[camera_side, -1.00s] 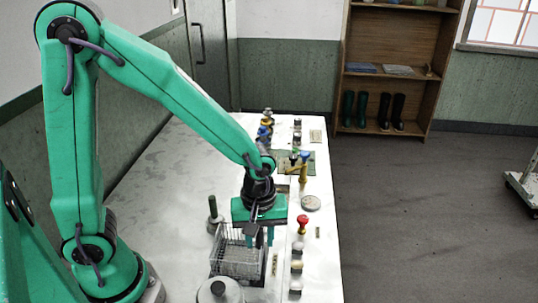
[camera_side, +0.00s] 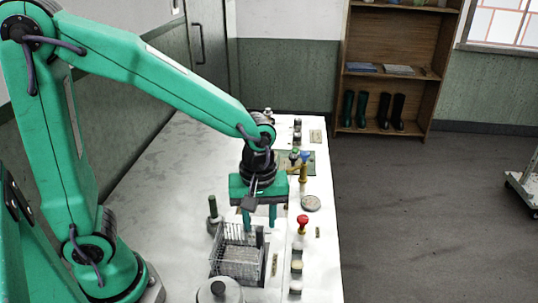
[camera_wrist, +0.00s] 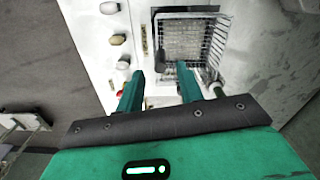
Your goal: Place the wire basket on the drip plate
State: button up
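The wire basket (camera_side: 238,251) stands near the front of the white bench and also shows in the wrist view (camera_wrist: 213,43). A dark-edged rectangular plate, seemingly the drip plate (camera_wrist: 155,32), lies under it; the basket appears to rest on it, slightly turned and off to one side. The basket covers most of the plate. A dark upright handle or tab shows at the basket's near side. My gripper (camera_side: 259,222) is above the basket's far end. In the wrist view its two fingers (camera_wrist: 160,88) are apart with nothing visible between them.
A green-handled tool (camera_side: 213,213) stands left of the basket. A grey lidded pot (camera_side: 219,290) is in front. A red knob (camera_side: 302,224) and pale knobs (camera_side: 297,267) line the right edge. A round grey disc (camera_side: 311,203) lies farther back. The bench's left side is clear.

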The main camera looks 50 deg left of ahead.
jog(key=shift+r, duration=3.15)
jog(key=s+a+r+m+t, duration=0.5)
jog(key=s+a+m, duration=0.2)
jog(key=a+m, duration=0.2)
jog(key=shift+s+a+r+m+t, duration=0.15)
jog(key=shift+a+r+m+t, duration=0.2)
jog(key=shift+m, duration=0.75)
jog(key=shift+f, duration=0.1)
